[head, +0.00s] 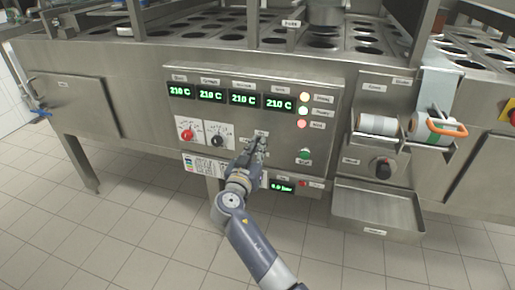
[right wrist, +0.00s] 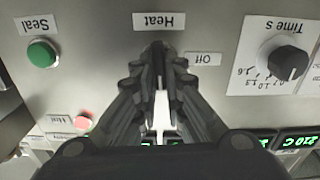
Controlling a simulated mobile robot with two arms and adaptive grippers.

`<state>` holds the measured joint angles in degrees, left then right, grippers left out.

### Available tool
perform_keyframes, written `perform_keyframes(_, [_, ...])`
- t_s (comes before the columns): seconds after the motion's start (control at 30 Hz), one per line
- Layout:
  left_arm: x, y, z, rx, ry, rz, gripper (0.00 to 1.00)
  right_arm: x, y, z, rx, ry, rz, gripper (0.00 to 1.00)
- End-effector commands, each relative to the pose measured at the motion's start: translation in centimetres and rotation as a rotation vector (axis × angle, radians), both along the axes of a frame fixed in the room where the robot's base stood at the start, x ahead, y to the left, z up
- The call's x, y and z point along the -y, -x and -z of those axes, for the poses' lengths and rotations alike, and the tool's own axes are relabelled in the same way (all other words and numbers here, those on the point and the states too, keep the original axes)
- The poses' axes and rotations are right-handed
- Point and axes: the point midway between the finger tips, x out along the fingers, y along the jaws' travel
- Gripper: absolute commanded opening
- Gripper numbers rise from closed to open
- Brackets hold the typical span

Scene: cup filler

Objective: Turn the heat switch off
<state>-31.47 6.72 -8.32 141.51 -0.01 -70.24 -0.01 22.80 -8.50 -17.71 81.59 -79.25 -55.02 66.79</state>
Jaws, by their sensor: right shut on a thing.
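My right gripper (head: 261,143) reaches up from below to the steel control panel (head: 325,113) in the head view. In the right wrist view its fingers (right wrist: 159,58) are shut on the heat switch, just below the upside-down "Heat" label (right wrist: 159,22). The fingers hide most of the switch, so I cannot tell which way it points. An "Off" label (right wrist: 205,59) sits right of the fingertips in that view. My left gripper is not in view.
Green displays (head: 243,99) reading 210 C line the panel top. A red knob (head: 187,134), a black time knob (head: 217,141) and the green seal button (head: 305,155) flank the gripper. Film rolls (head: 378,124) and a steel tray (head: 377,208) are at right.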

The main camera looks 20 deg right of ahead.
Motion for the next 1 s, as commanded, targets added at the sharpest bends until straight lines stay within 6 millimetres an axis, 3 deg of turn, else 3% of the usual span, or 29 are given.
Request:
perform_keyframes(0.33, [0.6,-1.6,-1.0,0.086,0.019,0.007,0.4,-0.2,-0.2,0.0,-0.145,0.216,0.001,0.0])
perform_keyframes(0.57, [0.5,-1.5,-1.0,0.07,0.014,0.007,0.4,-0.4,-0.4,-0.1,-0.267,0.399,0.001,0.0])
perform_keyframes(0.87, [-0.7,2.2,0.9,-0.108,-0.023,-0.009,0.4,-0.7,-0.5,0.1,-0.427,0.636,0.001,0.0])
perform_keyframes(1.0, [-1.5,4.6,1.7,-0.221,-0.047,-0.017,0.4,-0.7,-0.6,0.2,-0.502,0.747,0.0,0.0])
